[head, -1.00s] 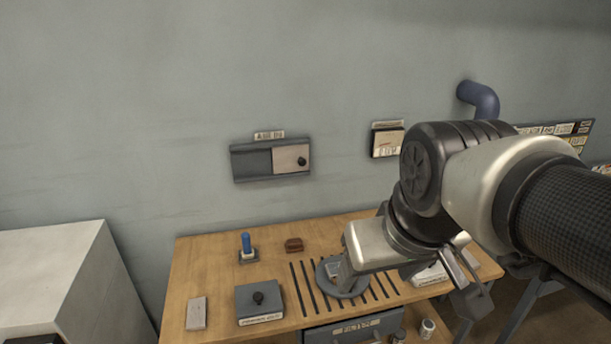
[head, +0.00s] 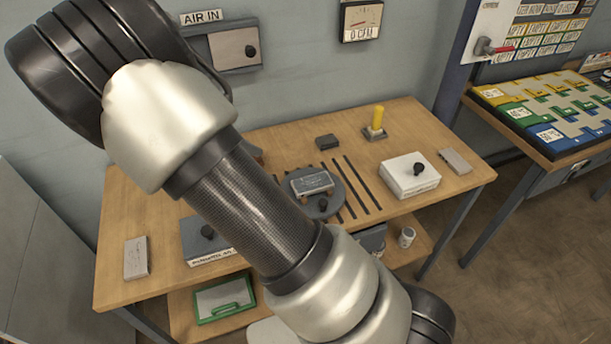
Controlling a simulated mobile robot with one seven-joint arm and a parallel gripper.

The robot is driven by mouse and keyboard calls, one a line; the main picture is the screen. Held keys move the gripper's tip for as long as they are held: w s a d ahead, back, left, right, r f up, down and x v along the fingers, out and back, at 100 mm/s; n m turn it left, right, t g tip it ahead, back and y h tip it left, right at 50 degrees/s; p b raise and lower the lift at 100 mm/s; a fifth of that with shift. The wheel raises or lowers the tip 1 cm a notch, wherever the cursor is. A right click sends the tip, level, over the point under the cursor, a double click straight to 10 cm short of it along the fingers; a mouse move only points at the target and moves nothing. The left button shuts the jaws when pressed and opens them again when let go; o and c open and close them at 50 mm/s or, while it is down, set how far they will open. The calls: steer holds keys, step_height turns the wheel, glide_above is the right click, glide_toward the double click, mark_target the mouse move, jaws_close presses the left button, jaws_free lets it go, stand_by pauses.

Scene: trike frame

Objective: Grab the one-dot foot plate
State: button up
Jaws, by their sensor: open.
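No foot plate with one dot can be made out; any dot marks are too small to read. A flat grey plate (head: 137,257) lies at the left end of the wooden bench (head: 262,128). A similar grey plate (head: 455,161) lies at its right end. A grey rectangular piece (head: 312,182) sits on the round dark turntable at the bench's middle. My gripper is out of view; my arm crosses the picture from upper left to lower right and hides part of the bench.
A dark box with a knob (head: 208,236) and a white box with a knob (head: 409,176) stand on the bench. A yellow-handled upright tool (head: 376,120) and a small dark block (head: 327,142) are at the back. A board of coloured compartments (head: 548,112) is at right.

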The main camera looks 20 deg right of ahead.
glide_toward(312, 183)
steer(key=shift+s+d+f+b, duration=0.1)
steer(key=shift+d+f+b, duration=0.15)
steer(key=shift+f, duration=0.25)
steer(key=shift+d+f+b, duration=0.2)
steer(key=shift+d+f, duration=0.05)
steer(key=shift+f, duration=0.25)
steer(key=shift+w+d+r+x, duration=0.1)
steer(key=shift+d+x, duration=0.05)
steer(key=shift+x, duration=1.2)
steer(key=shift+w+d+r+x, duration=0.1)
steer(key=shift+w+r+x, duration=0.05)
steer(key=shift+x, duration=1.25)
